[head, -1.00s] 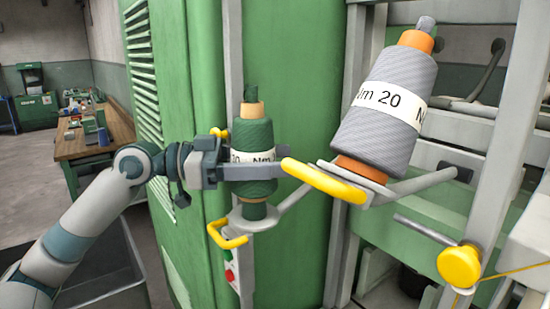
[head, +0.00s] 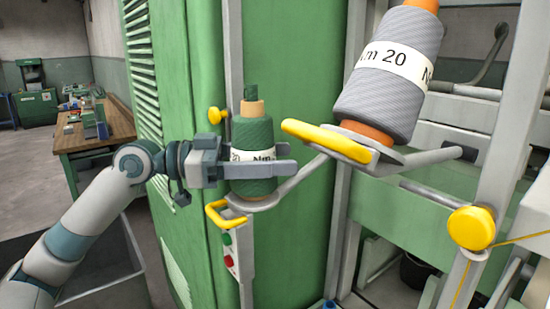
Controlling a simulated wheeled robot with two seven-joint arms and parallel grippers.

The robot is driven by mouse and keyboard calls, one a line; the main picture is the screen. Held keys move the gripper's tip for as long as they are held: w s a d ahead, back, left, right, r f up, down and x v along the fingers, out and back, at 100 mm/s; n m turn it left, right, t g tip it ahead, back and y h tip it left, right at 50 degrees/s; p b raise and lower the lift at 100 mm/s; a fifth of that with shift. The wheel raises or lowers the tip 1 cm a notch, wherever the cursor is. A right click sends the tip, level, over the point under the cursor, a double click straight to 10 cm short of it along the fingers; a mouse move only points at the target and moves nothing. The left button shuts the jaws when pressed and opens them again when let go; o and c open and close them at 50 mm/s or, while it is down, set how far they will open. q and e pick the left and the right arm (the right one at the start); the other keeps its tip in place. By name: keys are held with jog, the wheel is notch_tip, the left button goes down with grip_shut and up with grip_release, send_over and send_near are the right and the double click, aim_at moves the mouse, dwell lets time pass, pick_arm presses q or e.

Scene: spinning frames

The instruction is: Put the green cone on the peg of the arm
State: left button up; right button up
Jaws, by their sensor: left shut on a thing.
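The green cone (head: 252,184) stands upright, with a white label band and an orange tube end at its top. The peg (head: 250,93) of the lower arm (head: 295,182) shows as a green tip above the tube, so the cone is around the peg. The cone's base is at the arm's plate (head: 250,203), and no clear gap shows. My left gripper (head: 282,168) is shut on the cone around its middle, its fingers covering part of the label. My right gripper is not in view.
A large grey cone (head: 392,85) stands tilted on another arm with a yellow handle (head: 328,140), close to the right of my fingers. A yellow handle (head: 225,215) is below the cone. A green cabinet (head: 290,60) stands behind. A yellow knob (head: 471,228) is at right.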

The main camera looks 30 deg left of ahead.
pick_arm(q)
jog(key=o, duration=1.5)
jog(key=shift+c, duration=0.2)
jog(key=shift+s+a, duration=0.1)
jog(key=shift+a, duration=0.05)
